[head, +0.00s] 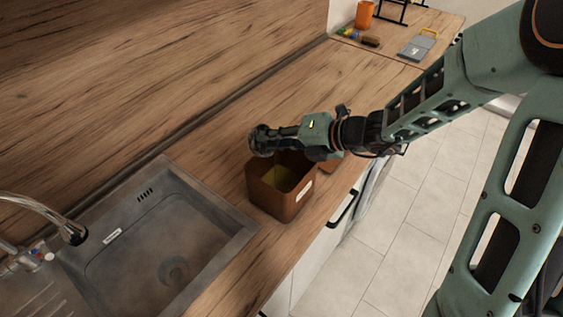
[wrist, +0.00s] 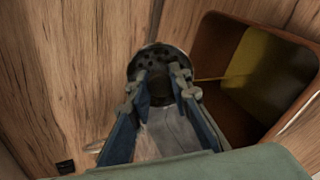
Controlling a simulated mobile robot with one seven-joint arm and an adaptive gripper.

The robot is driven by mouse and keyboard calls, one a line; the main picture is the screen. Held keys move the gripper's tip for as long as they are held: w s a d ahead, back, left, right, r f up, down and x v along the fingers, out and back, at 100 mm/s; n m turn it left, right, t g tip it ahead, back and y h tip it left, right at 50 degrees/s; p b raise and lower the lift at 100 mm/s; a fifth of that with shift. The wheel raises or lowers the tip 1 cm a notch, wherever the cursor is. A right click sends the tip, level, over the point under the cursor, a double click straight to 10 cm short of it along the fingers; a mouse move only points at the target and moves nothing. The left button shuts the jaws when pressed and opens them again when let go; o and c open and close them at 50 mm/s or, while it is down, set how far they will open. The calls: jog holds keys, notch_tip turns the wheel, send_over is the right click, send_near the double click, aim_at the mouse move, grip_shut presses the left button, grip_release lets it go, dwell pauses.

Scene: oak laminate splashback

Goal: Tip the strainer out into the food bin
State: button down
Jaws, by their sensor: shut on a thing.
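The strainer (head: 259,141) is a small, round, dark metal piece at the tip of my gripper (head: 272,138). In the wrist view the strainer (wrist: 150,58) shows a perforated, rounded face between the fingertips. My gripper (wrist: 160,88) is shut on it. The food bin (head: 279,202) is an open brown box on the worktop, with a yellowish patch inside. In the head view the strainer is at the bin's back left rim. In the wrist view it appears left of the opening of the bin (wrist: 208,48). Any contents of the strainer cannot be made out.
A grey sink (head: 150,245) with a tap (head: 45,215) lies left of the bin. The oak splashback (head: 150,70) rises behind. Farther along stand an orange cup (head: 364,14) and a grey item with a yellow handle (head: 418,46). The worktop between is mostly clear.

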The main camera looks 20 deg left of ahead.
jog(key=shift+d+y, duration=0.35)
jog(key=shift+y, duration=0.45)
dwell(0.5)
jog(key=shift+d+f+t+y+b, duration=0.2)
jog(key=shift+t+y+b, duration=0.15)
jog(key=shift+b, duration=0.95)
jog(key=shift+s+d+y+b, duration=0.2)
jog(key=shift+d+y+b, duration=0.7)
jog(key=shift+b, duration=1.2)
jog(key=shift+d+f+y+b, duration=0.1)
jog(key=shift+d+y+b, duration=0.1)
jog(key=shift+y+b, duration=0.35)
